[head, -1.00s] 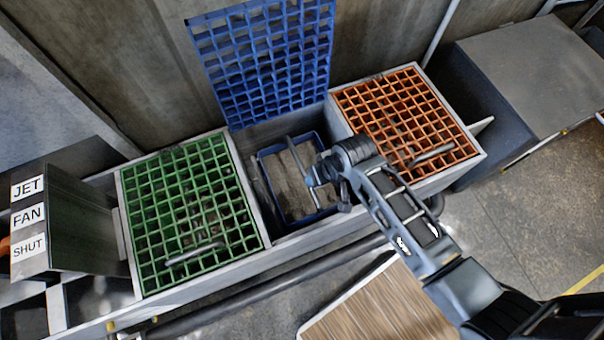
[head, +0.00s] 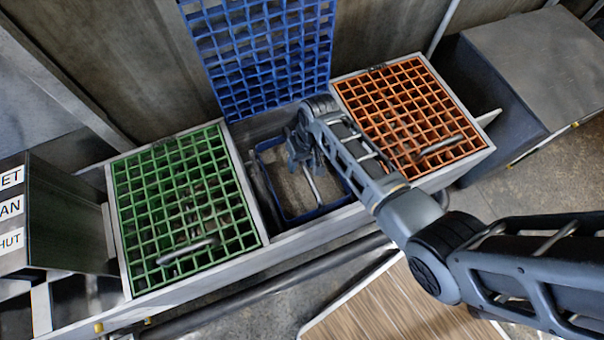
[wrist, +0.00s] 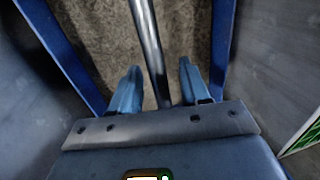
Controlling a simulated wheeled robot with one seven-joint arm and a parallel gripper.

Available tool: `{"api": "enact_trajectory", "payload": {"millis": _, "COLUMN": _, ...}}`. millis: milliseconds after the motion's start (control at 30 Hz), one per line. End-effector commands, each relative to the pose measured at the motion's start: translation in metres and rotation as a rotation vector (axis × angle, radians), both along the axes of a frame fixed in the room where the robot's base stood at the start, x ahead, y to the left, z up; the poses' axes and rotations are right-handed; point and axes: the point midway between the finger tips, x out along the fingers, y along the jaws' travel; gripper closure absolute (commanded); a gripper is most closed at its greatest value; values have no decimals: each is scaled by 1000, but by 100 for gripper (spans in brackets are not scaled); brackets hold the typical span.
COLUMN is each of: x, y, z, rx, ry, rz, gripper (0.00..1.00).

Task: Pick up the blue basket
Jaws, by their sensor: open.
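The blue basket (head: 283,216) sits in the middle bay of the bin, between the green and orange grates, under the raised blue grate. It is a blue-rimmed box with a brownish bottom and a metal bar handle (head: 313,184) across it. My gripper (head: 303,162) is over the basket, pointing down. In the wrist view, my gripper (wrist: 156,85) is open, with one finger on each side of the handle (wrist: 150,45). The blue rims (wrist: 65,50) lie outside both fingers. I cannot tell whether the fingers touch the handle.
A green grate (head: 185,205) covers the left bay and an orange grate (head: 410,115) the right bay. The raised blue grate (head: 260,55) stands upright behind. A grey pipe (head: 270,290) runs along the front. Bay walls stand close on both sides of the basket.

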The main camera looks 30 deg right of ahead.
Motion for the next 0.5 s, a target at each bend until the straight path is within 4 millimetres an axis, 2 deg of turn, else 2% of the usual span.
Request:
{"api": "enact_trajectory", "payload": {"millis": 100, "x": 1, "y": 3, "z": -13, "rx": 0, "ry": 0, "rz": 1, "gripper": 54}}
{"api": "enact_trajectory", "payload": {"millis": 367, "x": 2, "y": 3, "z": -15, "rx": -1, "ry": -3, "rz": 0, "gripper": 54}}
{"api": "enact_trajectory", "payload": {"millis": 500, "x": 1, "y": 3, "z": -15, "rx": 0, "ry": -2, "rz": 1, "gripper": 65}}
